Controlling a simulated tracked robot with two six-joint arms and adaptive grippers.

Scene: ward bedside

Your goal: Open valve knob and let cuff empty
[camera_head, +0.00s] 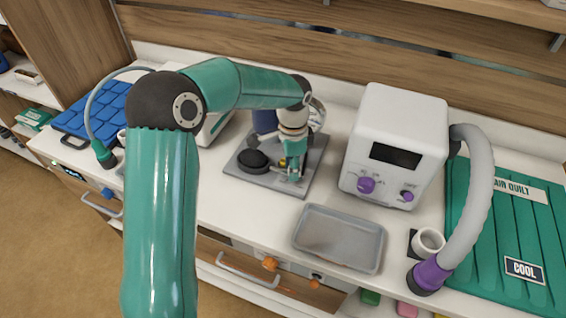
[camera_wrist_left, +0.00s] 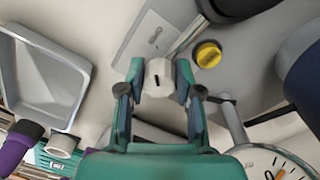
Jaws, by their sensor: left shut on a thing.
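The valve knob (camera_wrist_left: 158,78) is a small pale faceted knob with a dark mark, seen in the left wrist view. My left gripper (camera_wrist_left: 160,70) is shut on it, one finger on each side. In the head view this gripper (camera_head: 293,167) reaches down over the grey base plate (camera_head: 262,188), and its arm hides part of the setup. The dark blue cuff (camera_head: 265,122) stands at the back of the plate; how full it is, I cannot tell. A black bulb (camera_head: 252,161) sits at the plate's left. A round dial gauge (camera_wrist_left: 284,166) shows partly in the wrist view. My right gripper is not in view.
A yellow cap (camera_wrist_left: 207,54) is close to the knob. A white machine (camera_head: 395,145) with purple knobs and a grey hose (camera_head: 481,200) stands right of the plate. An empty grey tray (camera_head: 340,238) lies in front. A blue pad (camera_head: 95,110) is at the left.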

